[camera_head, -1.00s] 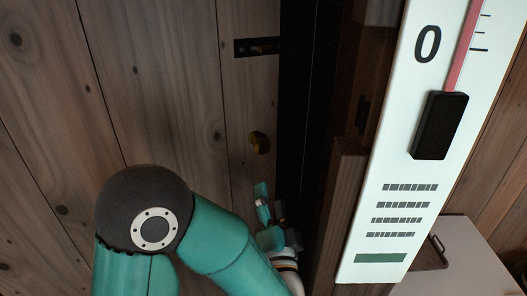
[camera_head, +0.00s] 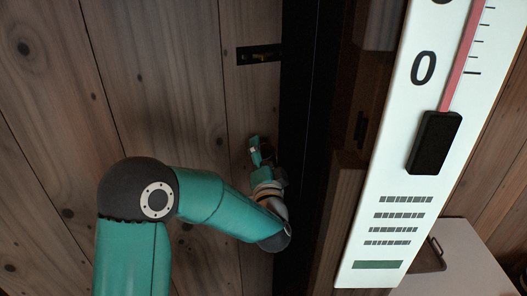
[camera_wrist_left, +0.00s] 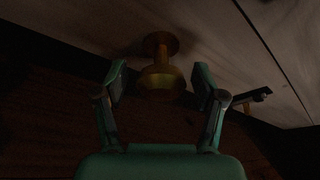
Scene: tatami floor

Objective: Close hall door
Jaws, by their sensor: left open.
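The door (camera_head: 150,70) is a wall of upright wooden planks filling the left of the head view. It also shows as pale wood at the top of the left wrist view (camera_wrist_left: 225,40). My left gripper (camera_head: 254,147) is at the door's right side, below a dark latch plate (camera_head: 262,54). In the left wrist view my left gripper (camera_wrist_left: 160,84) is open, with one finger on each side of a round brass knob (camera_wrist_left: 160,77). No grip on the knob shows. In the head view the knob is hidden behind the gripper. My right gripper is out of view.
A dark upright strip (camera_head: 300,90) runs along the door's right edge. Brown woodwork (camera_head: 348,190) stands to the right of it. The lower part of the left wrist view is very dark.

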